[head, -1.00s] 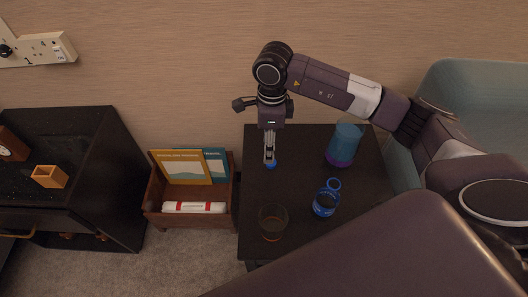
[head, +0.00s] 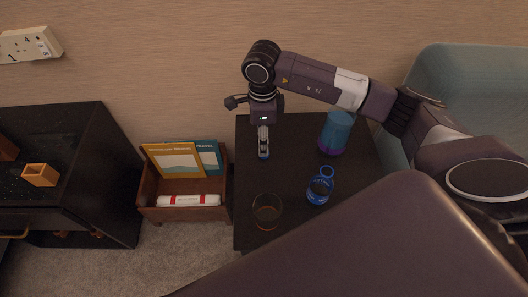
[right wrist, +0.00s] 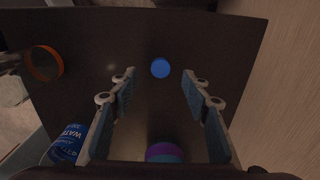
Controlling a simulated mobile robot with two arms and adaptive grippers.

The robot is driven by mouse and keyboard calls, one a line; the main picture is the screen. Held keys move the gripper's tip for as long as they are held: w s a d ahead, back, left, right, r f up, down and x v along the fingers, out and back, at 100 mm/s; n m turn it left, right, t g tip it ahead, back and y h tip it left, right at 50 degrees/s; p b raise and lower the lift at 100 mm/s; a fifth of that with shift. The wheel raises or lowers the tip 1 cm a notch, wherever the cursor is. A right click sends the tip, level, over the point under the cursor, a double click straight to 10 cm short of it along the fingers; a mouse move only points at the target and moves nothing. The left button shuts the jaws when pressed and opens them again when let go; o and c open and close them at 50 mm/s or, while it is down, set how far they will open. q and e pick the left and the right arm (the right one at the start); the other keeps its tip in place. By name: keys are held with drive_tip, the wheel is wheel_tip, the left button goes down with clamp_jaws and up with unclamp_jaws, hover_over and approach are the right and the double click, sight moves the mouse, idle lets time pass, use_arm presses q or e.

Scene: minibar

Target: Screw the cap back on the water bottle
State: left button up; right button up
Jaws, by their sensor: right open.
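The blue round cap (right wrist: 160,68) lies on the dark table, just beyond and between my right fingertips in the right wrist view. In the head view a bit of blue cap (head: 264,156) shows at the fingertips. My right gripper (head: 263,148) points down at the table's back left; in the right wrist view its fingers (right wrist: 159,88) are apart with nothing between them. My left gripper is not visible.
A blue and purple tumbler (head: 336,132) stands at the table's back right. A glass with amber liquid (head: 267,213) stands near the front left. A wooden box (head: 186,213) with books is left of the table (head: 246,228). The table's middle is clear.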

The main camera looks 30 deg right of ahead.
wheel_tip(320, 180, down, 4)
drive_tip(key=shift+s+d+f, duration=0.1)
drive_tip(key=shift+d+f, duration=0.05)
drive_tip(key=shift+f, duration=0.45)
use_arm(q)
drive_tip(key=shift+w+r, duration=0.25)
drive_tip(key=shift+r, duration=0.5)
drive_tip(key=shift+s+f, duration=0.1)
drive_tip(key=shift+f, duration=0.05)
use_arm(e)
drive_tip(key=c, duration=0.7)
